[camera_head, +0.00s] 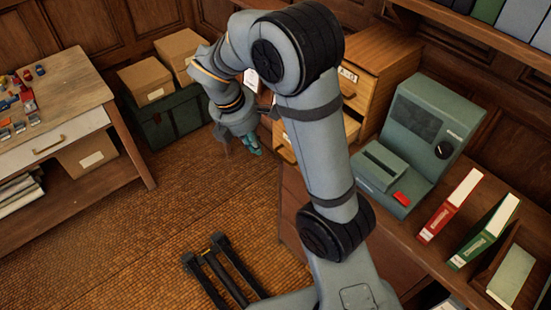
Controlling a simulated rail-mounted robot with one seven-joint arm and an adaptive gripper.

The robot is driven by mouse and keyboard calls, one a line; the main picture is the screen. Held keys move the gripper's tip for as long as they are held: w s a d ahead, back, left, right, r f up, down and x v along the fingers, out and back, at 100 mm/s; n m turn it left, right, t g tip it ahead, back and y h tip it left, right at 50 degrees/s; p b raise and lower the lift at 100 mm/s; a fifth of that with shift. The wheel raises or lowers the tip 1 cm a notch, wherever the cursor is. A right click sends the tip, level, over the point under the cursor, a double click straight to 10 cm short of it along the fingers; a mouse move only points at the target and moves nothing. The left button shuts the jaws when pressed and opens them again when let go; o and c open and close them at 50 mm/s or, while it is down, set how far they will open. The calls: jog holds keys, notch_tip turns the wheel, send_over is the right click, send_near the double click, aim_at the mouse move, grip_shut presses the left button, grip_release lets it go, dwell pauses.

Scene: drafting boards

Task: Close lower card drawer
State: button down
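The wooden card cabinet (388,58) stands on the dark wood counter at the upper middle, partly hidden behind my arm. An upper drawer with a label and handle (348,90) shows to the right of my arm. The lower card drawer (284,146) shows left of my arm and juts out from the cabinet, with a handle on its front; much of it is hidden. My gripper (240,150) points down just left of this drawer front. I see a small gap between them, but contact cannot be judged. Its fingers are too small to tell open from shut.
A grey-green machine (415,130) with a red key stands right of the cabinet. Red (450,205) and green (484,231) binders stand on the counter. A worktable (80,83) with small items is at left, boxes (146,80) behind. The floor between is clear.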

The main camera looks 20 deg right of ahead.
jog(key=w+d+f+n, duration=0.1)
jog(key=w+d+f, duration=0.1)
jog(key=d+f, duration=0.4)
notch_tip(320, 180, down, 4)
jog(key=shift+w+f+n+p, duration=0.25)
jog(key=shift+w+n+p, duration=0.1)
jog(key=shift+n, duration=0.05)
jog(key=shift+w+d, duration=0.1)
jog(key=shift+d, duration=0.1)
